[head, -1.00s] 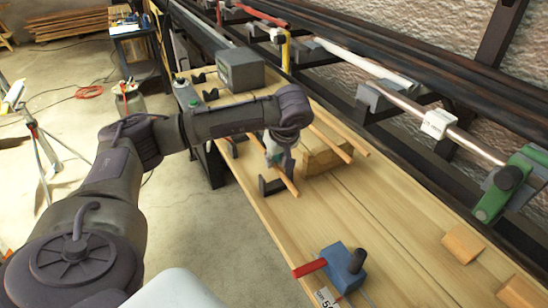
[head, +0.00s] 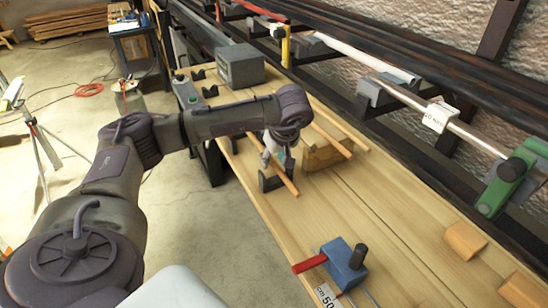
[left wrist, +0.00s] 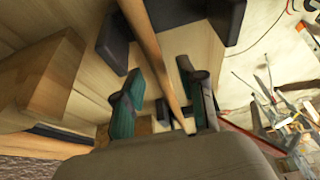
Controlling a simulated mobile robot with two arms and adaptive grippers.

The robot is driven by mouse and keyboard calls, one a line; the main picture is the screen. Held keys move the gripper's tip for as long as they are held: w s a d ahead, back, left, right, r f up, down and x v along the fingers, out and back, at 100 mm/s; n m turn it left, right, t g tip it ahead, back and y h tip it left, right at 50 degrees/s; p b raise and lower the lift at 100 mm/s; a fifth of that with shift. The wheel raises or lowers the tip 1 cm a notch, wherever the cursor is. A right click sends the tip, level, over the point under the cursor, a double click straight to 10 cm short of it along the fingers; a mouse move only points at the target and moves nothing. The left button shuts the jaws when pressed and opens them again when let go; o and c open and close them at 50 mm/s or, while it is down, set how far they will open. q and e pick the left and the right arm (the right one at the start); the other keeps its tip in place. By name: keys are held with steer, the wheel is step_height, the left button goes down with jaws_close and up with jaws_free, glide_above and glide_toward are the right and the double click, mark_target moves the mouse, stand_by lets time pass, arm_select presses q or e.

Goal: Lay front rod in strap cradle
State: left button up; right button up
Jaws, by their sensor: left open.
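The front rod (head: 287,180), a thin wooden strip, lies between the prongs of a black U-shaped cradle (head: 268,184) on the bench. My left gripper (head: 273,156) is just above the rod's far part. In the left wrist view its teal-padded fingers (left wrist: 165,100) are open, one on each side of the rod (left wrist: 152,48), with gaps between. The dark cradle prongs (left wrist: 114,42) stand on both sides of the rod there. My right gripper is not in view.
A wooden block (head: 318,157) with another thin rod (head: 333,140) stands just right of the cradle. A blue clamp with a red bar (head: 343,268) lies near the front edge. A grey box (head: 241,66) stands farther back.

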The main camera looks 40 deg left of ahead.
arm_select(q)
steer(key=shift+r, duration=0.15)
steer(key=v, duration=1.3)
steer(key=shift+a+p, duration=0.15)
steer(key=shift+p, duration=0.3)
steer(key=shift+w, duration=0.1)
